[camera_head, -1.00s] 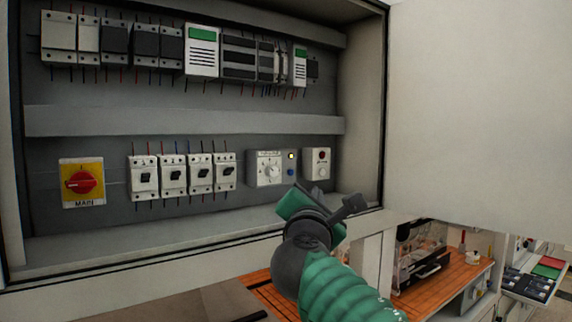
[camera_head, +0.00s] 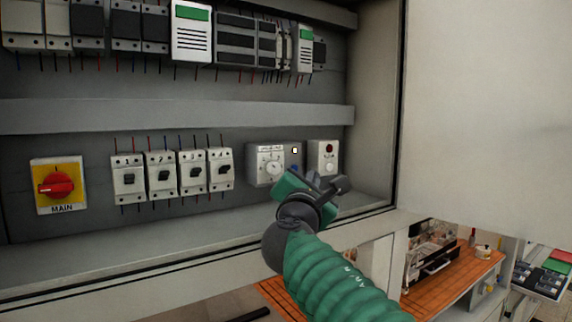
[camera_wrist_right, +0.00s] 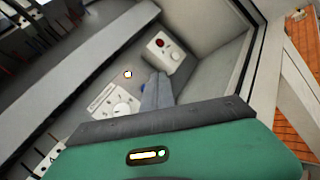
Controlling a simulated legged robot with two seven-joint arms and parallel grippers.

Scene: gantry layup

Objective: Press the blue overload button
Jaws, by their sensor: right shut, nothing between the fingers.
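The overload box (camera_head: 256,165) is a grey-white unit with a round dial, mounted low on the cabinet's back panel. Its small blue button (camera_head: 294,169) shows just above my right gripper in the head view, partly covered. My right gripper (camera_head: 338,184) is shut and empty, in front of and slightly below the box. Contact cannot be told. My left gripper is not in view.
A box with a red button (camera_head: 324,156) is right of the overload box. Several numbered breakers (camera_head: 162,176) and the red MAIN switch (camera_head: 55,186) are to the left. The cabinet's right wall (camera_head: 375,120) and lower ledge (camera_head: 150,245) bound the space.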

